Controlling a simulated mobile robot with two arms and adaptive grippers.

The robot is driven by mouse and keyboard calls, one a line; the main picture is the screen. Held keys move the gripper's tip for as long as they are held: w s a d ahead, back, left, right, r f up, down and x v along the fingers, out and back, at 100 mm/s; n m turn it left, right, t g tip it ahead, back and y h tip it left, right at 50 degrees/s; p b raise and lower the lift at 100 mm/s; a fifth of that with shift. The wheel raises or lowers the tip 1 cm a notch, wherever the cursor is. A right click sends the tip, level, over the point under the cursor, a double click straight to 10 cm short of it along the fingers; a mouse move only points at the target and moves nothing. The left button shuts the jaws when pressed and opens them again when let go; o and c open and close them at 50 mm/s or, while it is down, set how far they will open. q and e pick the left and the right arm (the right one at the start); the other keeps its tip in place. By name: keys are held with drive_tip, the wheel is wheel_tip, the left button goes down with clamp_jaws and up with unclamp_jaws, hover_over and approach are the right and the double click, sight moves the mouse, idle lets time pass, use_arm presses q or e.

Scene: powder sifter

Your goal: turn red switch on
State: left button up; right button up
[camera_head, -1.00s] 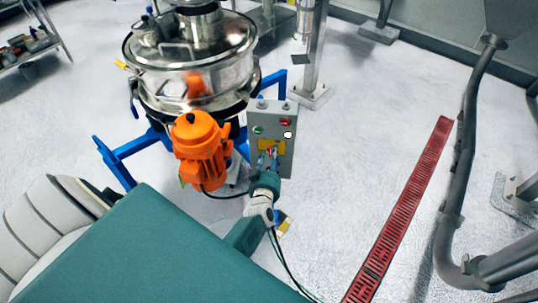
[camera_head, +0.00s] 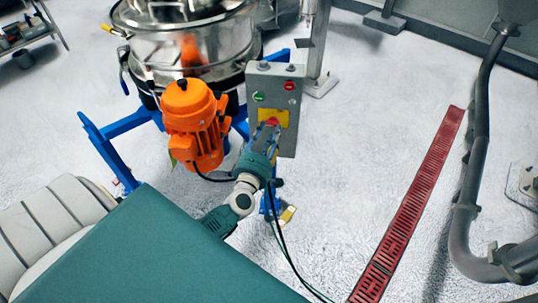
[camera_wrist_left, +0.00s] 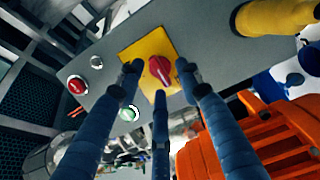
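The red switch (camera_wrist_left: 160,68) is a rotary knob with a pale mark, on a yellow plate (camera_wrist_left: 142,50) on the grey control panel (camera_wrist_left: 214,24). In the head view the yellow plate (camera_head: 285,117) is low on the panel (camera_head: 288,141), and the red switch (camera_head: 272,121) is partly covered by my left gripper. My left gripper (camera_head: 268,130) is in front of the switch. In the left wrist view its three fingers (camera_wrist_left: 160,82) are spread open around the knob, with gaps visible; contact cannot be told. My right gripper is not in view.
A green button (camera_head: 258,97) and a red button (camera_head: 289,86) are higher on the panel. An orange motor (camera_head: 194,120) stands close to the left, before the steel sifter (camera_head: 170,50) and blue frame (camera_head: 125,124). Open floor lies right, with a red grate (camera_head: 415,205).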

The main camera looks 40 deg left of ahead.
use_arm(q)
drive_tip(key=v, duration=0.9)
drive_tip(key=s+d+f+m+g+h, duration=0.1)
drive_tip(key=s+d+f+m+g, duration=0.1)
drive_tip(key=f, duration=0.6)
drive_tip(key=s+d+f+m+g+h+p, duration=0.1)
drive_tip(key=s+d+f+m+h, duration=0.1)
drive_tip(key=f+m, duration=0.4)
drive_tip(key=s+d+f+m+g+h+p, duration=0.1)
drive_tip(key=s+d+f+m, duration=0.3)
drive_tip(key=f, duration=0.5)
drive_tip(key=shift+d+f+g+h, duration=0.4)
drive_tip(key=shift+g+h, duration=0.3)
drive_tip(key=shift+g, duration=0.1)
drive_tip(key=shift+w, duration=0.1)
